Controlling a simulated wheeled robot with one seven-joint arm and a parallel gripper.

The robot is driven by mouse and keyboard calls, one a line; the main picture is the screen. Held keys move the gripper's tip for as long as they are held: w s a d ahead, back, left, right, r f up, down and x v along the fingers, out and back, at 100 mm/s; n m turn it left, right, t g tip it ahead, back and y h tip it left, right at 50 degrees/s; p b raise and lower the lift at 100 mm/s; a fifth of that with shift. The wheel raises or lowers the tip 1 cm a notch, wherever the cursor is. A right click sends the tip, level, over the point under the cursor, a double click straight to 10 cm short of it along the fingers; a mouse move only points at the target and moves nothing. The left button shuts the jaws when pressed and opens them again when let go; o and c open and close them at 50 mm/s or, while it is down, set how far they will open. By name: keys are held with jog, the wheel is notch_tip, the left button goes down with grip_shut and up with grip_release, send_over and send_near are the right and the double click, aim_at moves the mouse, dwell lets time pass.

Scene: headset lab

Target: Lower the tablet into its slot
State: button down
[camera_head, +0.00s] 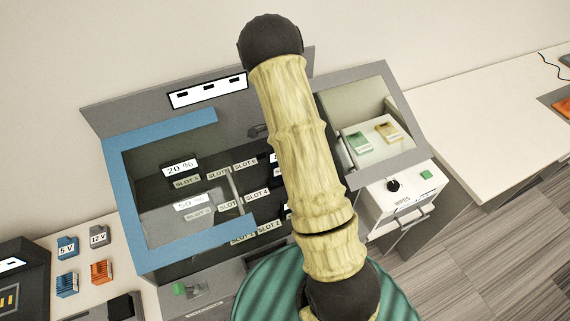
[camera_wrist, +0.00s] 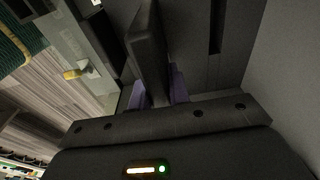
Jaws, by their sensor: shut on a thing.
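In the wrist view my gripper (camera_wrist: 159,92), with purple finger pads, is shut on a dark flat slab, the tablet (camera_wrist: 148,42). The tablet is seen nearly edge-on and runs away from the pads. A narrow dark slit (camera_wrist: 215,28) in a grey surface lies to its right. I cannot tell whether the tablet's far end touches anything. In the head view the slot rack (camera_head: 226,195), with labels from SLOT 1 to SLOT 6, stands inside a blue-framed cabinet (camera_head: 135,205).
Displays read 20 % (camera_head: 180,167) and 50 % (camera_head: 190,204) in the rack. A grey wall (camera_wrist: 285,80) is close on the right in the wrist view. Right of my arm are a windowed box (camera_head: 375,135) and a wipes drawer (camera_head: 408,208). Small 5 V and 12 V blocks (camera_head: 98,236) sit left.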

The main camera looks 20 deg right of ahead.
notch_tip(320, 180, down, 4)
jog(key=shift+r+p, duration=0.1)
jog(key=shift+p, duration=0.2)
jog(key=shift+f+p, duration=0.6)
jog(key=shift+f, duration=1.6)
jog(key=shift+f, duration=0.15)
jog(key=c, duration=1.3)
grip_release()
